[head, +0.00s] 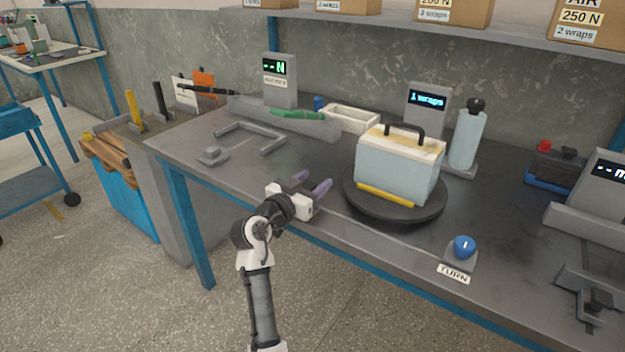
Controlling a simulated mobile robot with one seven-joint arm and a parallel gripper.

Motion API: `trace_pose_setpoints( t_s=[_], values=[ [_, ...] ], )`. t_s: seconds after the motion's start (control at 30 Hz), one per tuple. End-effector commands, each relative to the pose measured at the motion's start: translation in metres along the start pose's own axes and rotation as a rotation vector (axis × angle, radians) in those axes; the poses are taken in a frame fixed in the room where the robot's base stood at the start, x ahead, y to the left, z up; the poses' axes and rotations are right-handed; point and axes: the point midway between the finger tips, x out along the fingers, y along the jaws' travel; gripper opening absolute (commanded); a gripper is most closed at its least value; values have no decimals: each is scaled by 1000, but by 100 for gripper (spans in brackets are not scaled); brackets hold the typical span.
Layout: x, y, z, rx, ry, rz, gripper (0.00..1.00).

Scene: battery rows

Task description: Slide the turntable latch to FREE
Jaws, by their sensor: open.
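The turntable (400,216) is a dark round disc on the grey workbench, right of the middle. A pale blue and cream box with a black handle (393,170) stands upright on it, with a yellow strip low on its side. A blue knob (464,246) on a grey base sits in front of the turntable, beside a label reading TURN. I cannot make out a latch with a FREE mark. My gripper (312,184) is open and empty over the bench's front edge, left of the turntable and apart from it.
A grey clamp-like fixture (597,303) sits at the right front corner. A grey bracket frame (240,132) lies at left. Boxes stand on the shelf above.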

Motion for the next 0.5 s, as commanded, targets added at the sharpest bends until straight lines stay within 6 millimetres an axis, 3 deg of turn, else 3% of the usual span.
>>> trace_pose_setpoints(
  t_s=[0.3, 0.5],
  values=[
    [3, 0, 0, 0, 0, 0, 51],
    [3, 0, 0, -1, 0, 0, 26]
  ],
)
